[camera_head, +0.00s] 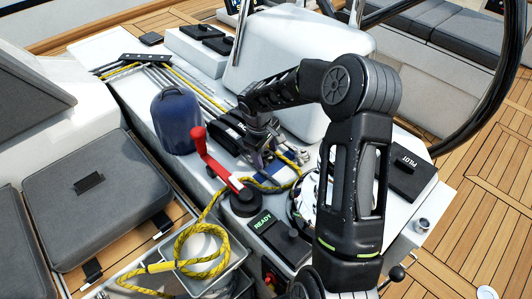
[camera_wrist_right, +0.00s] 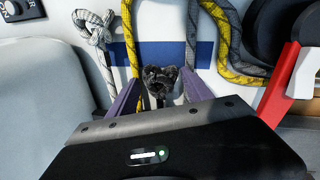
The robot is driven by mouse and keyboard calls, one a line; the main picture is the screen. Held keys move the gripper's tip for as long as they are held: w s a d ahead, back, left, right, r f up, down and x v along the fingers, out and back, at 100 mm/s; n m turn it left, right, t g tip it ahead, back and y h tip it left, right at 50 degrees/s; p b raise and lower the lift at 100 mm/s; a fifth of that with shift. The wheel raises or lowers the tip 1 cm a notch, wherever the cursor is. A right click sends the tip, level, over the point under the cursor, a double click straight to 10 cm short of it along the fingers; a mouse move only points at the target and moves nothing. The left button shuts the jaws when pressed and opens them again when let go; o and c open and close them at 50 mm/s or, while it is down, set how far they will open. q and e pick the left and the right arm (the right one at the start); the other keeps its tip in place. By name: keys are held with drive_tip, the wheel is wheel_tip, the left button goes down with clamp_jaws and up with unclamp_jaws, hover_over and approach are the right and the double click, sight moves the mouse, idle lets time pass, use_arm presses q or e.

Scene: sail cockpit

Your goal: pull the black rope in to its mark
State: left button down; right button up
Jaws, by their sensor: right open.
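The black rope shows in the right wrist view as a dark knotted end (camera_wrist_right: 160,76) in front of a blue strip. My right gripper (camera_wrist_right: 161,88) is open, with one purple finger on each side of the knot. I cannot tell whether the fingers touch it. In the head view my right gripper (camera_head: 266,150) points down among the ropes, right of the red winch handle (camera_head: 208,160). The arm and gripper hide the black rope there. I see no mark on it. My left gripper is not in view.
A yellow rope coil (camera_head: 205,262) lies in a bin. A blue winch cover (camera_head: 174,122) and a READY box (camera_head: 276,236) stand nearby.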

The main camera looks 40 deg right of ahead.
drive_tip(key=shift+c, duration=0.5)
clamp_jaws()
idle(0.5)
